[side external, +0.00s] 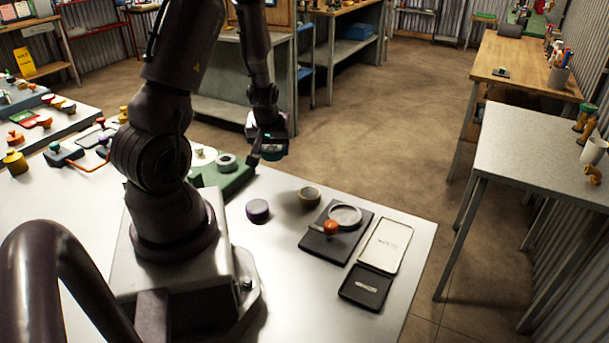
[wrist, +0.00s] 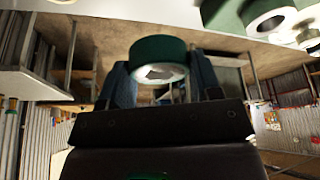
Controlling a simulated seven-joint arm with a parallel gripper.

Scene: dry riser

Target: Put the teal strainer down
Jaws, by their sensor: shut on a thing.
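The teal strainer (wrist: 158,50) shows in the wrist view as a short dark teal cylinder with a pale ring-shaped end and a hole. My gripper (wrist: 160,92) is shut on it, one blue-grey finger on each side. In the side external view, my gripper (side external: 266,138) hangs over the back of the bench, and only a sliver of the teal strainer (side external: 273,153) shows under it. It appears to be off the bench top. A green block (side external: 238,180) with a grey ring (side external: 226,162) on it stands just left of my gripper.
Bare bench lies in front of the purple cylinder.

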